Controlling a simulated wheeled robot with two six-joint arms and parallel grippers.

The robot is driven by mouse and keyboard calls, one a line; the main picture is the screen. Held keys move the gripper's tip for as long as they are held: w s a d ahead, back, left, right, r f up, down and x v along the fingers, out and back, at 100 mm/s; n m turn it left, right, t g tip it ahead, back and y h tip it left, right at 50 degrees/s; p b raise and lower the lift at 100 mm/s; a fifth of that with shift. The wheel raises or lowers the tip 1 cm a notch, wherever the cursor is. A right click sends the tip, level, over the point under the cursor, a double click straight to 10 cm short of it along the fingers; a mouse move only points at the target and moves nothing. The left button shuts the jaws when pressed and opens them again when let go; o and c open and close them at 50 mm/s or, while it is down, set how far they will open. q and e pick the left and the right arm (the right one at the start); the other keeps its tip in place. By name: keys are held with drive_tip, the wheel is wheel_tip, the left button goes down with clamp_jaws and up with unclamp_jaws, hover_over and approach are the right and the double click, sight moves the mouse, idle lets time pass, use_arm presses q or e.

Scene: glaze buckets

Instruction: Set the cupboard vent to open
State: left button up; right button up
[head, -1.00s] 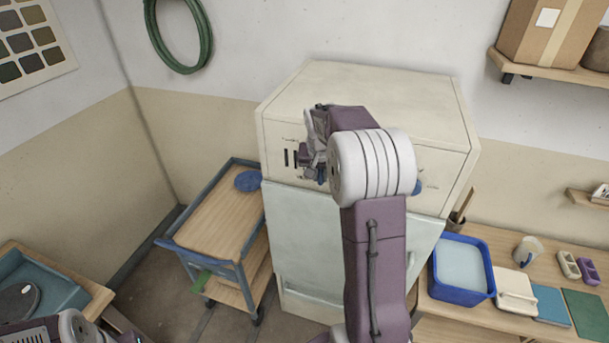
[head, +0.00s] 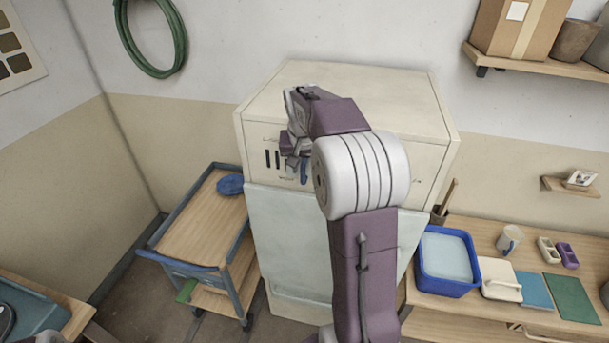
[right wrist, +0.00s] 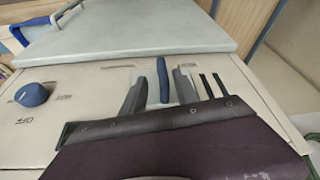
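The pale cupboard (head: 390,105) stands against the back wall, with dark vent slots (head: 267,158) on its upper front panel. The blue vent lever (right wrist: 162,82) stands out from that panel beside the slots in the right wrist view. In the head view it shows partly below my gripper (head: 304,174). My right gripper (right wrist: 159,92) is open, with one grey finger on each side of the lever. My left gripper is out of view.
A blue knob (right wrist: 31,94) with an "OFF" mark is on the same panel. The cupboard door (head: 275,225) below is shut. A wooden-topped cart (head: 205,220) stands at the left. A bench with a blue basin (head: 421,275) is at the right.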

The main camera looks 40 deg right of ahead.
drive_tip(key=shift+v, duration=2.25)
drive_tip(key=shift+s, duration=0.1)
